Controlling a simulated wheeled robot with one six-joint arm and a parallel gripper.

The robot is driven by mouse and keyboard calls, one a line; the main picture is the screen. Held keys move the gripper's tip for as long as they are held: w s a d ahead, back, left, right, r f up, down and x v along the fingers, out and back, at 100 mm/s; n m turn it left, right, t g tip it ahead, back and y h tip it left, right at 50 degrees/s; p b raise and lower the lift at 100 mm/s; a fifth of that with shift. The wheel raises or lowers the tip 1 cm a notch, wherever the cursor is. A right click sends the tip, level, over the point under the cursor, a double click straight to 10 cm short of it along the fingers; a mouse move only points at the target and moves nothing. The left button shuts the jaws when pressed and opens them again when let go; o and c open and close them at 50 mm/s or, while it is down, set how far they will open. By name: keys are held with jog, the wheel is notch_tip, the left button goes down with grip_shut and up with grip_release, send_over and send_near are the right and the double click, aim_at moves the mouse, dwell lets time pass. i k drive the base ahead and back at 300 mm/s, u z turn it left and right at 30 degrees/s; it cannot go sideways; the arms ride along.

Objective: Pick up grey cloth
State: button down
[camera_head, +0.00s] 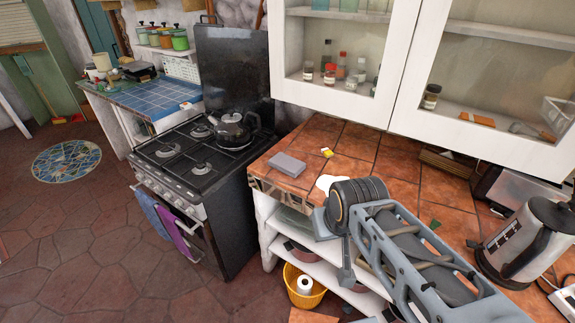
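A flat grey rectangular thing (287,165), which looks like the folded grey cloth, lies on the tiled counter (345,140) near its left end, close to the stove. My arm reaches in from the lower right, with a big dark round joint to the right of the cloth and nearer to me. A short grey part of my arm hangs below that joint. I cannot make out my gripper's fingers. Nothing is seen touching the cloth.
A yellow-and-white item (327,152) and a white item (327,184), partly behind my arm, lie near the cloth. A kettle (231,127) stands on the stove (190,160). White glass-front cabinets (388,60) hang above the counter. A metal jug (530,240) stands at right.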

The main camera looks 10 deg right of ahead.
aim_at(291, 167)
jog(key=u, duration=1.95)
jog(key=i, duration=1.2)
jog(key=z, duration=2.85)
jog(key=i, duration=0.5)
